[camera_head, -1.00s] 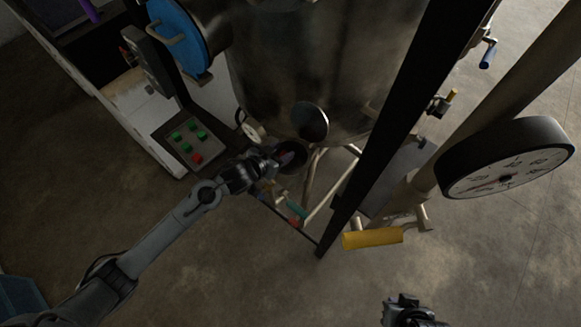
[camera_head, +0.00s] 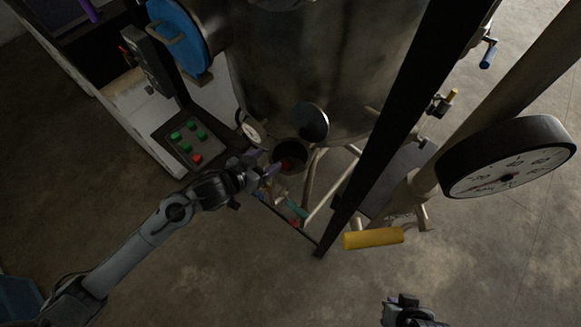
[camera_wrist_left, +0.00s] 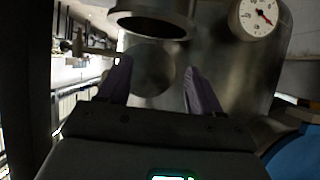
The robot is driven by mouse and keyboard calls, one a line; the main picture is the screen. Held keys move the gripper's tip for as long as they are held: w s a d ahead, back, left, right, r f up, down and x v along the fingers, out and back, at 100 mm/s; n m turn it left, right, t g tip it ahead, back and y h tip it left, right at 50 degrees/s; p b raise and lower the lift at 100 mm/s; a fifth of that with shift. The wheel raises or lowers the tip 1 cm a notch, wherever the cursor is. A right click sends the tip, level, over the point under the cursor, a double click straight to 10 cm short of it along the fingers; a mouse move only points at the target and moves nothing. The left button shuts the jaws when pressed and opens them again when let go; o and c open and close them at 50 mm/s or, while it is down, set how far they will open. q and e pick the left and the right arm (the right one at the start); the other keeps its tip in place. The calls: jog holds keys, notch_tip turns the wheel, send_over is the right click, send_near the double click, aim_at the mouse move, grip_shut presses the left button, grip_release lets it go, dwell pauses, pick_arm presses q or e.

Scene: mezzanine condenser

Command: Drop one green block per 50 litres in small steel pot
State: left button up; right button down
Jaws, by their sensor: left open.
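Several green blocks (camera_head: 190,124) and a red block (camera_head: 197,158) sit on a dark tray (camera_head: 166,131) at the left of the tank in the head view. My left gripper (camera_head: 262,164) is open just left of the pot. Its two purple fingers are apart and empty in the left wrist view (camera_wrist_left: 158,75). My right gripper (camera_head: 404,306) is at the bottom edge, its fingers unclear.
A big steel tank (camera_head: 310,65) stands behind the pot, with a small dial (camera_head: 254,131) and a round disc (camera_head: 310,122). A black post (camera_head: 385,150) and a large gauge (camera_head: 507,160) are at right. A yellow handle (camera_head: 372,238) juts out.

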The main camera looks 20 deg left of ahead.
pick_arm(q)
jog(key=v, duration=0.3)
dwell(0.4)
